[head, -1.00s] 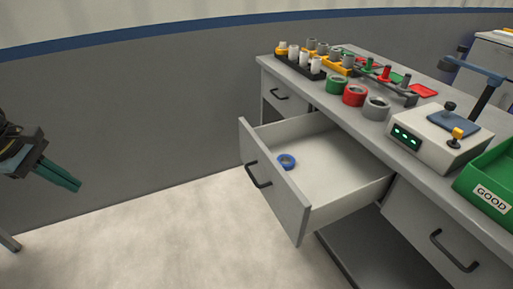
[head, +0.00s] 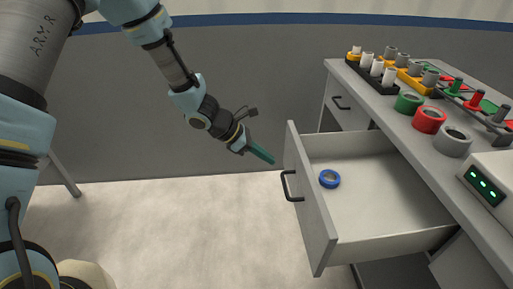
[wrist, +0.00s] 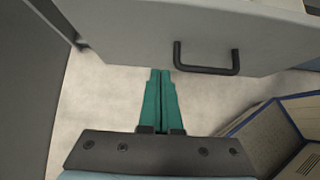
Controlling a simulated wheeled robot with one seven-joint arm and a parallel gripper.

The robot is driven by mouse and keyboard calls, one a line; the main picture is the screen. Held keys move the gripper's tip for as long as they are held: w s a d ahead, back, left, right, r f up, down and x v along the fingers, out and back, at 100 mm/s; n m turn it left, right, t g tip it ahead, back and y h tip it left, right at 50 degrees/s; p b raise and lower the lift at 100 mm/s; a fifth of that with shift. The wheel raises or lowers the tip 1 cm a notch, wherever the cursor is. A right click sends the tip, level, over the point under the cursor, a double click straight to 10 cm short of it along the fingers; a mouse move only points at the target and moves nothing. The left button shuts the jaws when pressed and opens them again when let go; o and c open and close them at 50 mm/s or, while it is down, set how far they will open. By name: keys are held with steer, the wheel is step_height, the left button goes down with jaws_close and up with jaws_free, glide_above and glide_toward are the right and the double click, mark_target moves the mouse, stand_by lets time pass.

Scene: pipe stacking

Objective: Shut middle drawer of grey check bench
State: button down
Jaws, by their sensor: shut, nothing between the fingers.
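The middle drawer (head: 310,205) of the grey bench (head: 385,97) stands pulled far out in the head view, its front facing left. Its dark bar handle (head: 289,186) sits on that front. A blue ring (head: 329,179) lies inside the drawer near the front panel. My gripper (head: 272,161) has its green fingers together with nothing between them. It points at the drawer front from the left, close to the upper part, seemingly just short of it. In the wrist view the fingers (wrist: 160,75) point toward the drawer front (wrist: 150,30), left of the handle (wrist: 206,70).
On the bench top are red, green and grey rings (head: 430,119), a rack of white and grey pipe pieces (head: 378,68) and a box with green lights (head: 487,187). Another drawer (head: 346,116) at the far end looks closed. The floor (head: 180,225) left of the drawer is clear.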

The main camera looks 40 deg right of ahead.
mark_target(294, 165)
steer(key=shift+s+d+f+p, duration=0.25)
steer(key=shift+s+d, duration=0.25)
steer(key=shift+d, duration=0.2)
steer(key=shift+s+d+f+p, duration=0.15)
steer(key=shift+s+d+f, duration=0.1)
steer(key=shift+s+d, duration=0.4)
steer(key=shift+s+d+f+p, duration=0.25)
steer(key=shift+s+d, duration=0.15)
steer(key=shift+d, duration=0.4)
steer(key=shift+s+d, duration=0.1)
